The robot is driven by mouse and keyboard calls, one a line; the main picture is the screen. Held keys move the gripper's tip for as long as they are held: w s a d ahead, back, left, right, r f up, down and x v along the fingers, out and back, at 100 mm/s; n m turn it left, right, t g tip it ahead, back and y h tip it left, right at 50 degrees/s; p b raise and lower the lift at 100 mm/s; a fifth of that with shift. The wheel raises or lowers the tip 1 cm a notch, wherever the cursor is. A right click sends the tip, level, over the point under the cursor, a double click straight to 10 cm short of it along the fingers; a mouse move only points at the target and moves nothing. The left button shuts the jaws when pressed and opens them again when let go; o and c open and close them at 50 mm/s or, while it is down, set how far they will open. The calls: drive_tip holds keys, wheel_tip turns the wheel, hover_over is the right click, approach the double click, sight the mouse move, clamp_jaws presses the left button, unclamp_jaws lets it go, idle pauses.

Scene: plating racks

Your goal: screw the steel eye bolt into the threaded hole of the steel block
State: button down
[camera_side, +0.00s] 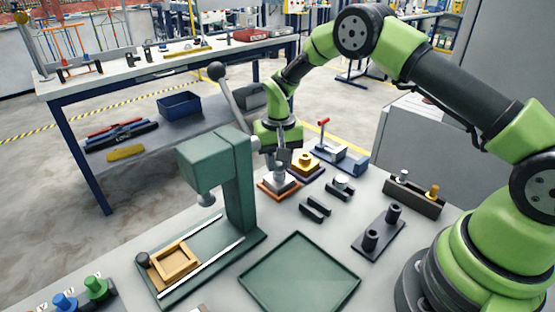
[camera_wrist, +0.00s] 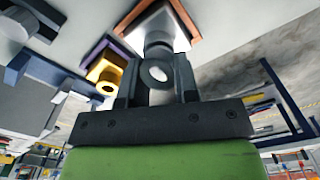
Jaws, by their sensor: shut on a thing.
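The steel block (camera_side: 283,183) sits on an orange-brown pad (camera_side: 266,190) beside the green press. In the wrist view the block (camera_wrist: 178,32) is at the top, on its orange-edged pad (camera_wrist: 192,15). My gripper (camera_side: 283,163) is directly above the block, pointing down. In the wrist view my gripper (camera_wrist: 156,82) is shut on the steel eye bolt (camera_wrist: 157,73), with a finger on each side of its ring. The bolt's lower end meets the block's top at the hole. The threads and the hole are hidden, so the depth cannot be told.
A yellow block (camera_side: 306,160) on a purple pad stands close behind right. The green press (camera_side: 238,190) stands close on the left. A red-handled fixture (camera_side: 322,138), black holders (camera_side: 378,232) and a rack (camera_side: 414,198) lie to the right. An empty green tray (camera_side: 300,275) is in front.

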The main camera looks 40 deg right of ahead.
drive_tip(key=m, duration=0.5)
drive_tip(key=shift+s+d+m, duration=0.1)
drive_tip(key=shift+d+m, duration=0.05)
drive_tip(key=shift+m, duration=0.25)
drive_tip(key=shift+m, duration=0.4)
drive_tip(key=m, duration=0.6)
drive_tip(key=shift+s, duration=0.2)
drive_tip(key=shift+m, duration=1.2)
drive_tip(key=m, duration=0.3)
drive_tip(key=shift+s+m, duration=0.15)
drive_tip(key=shift+m, duration=0.25)
drive_tip(key=m, duration=0.5)
drive_tip(key=shift+s, duration=0.1)
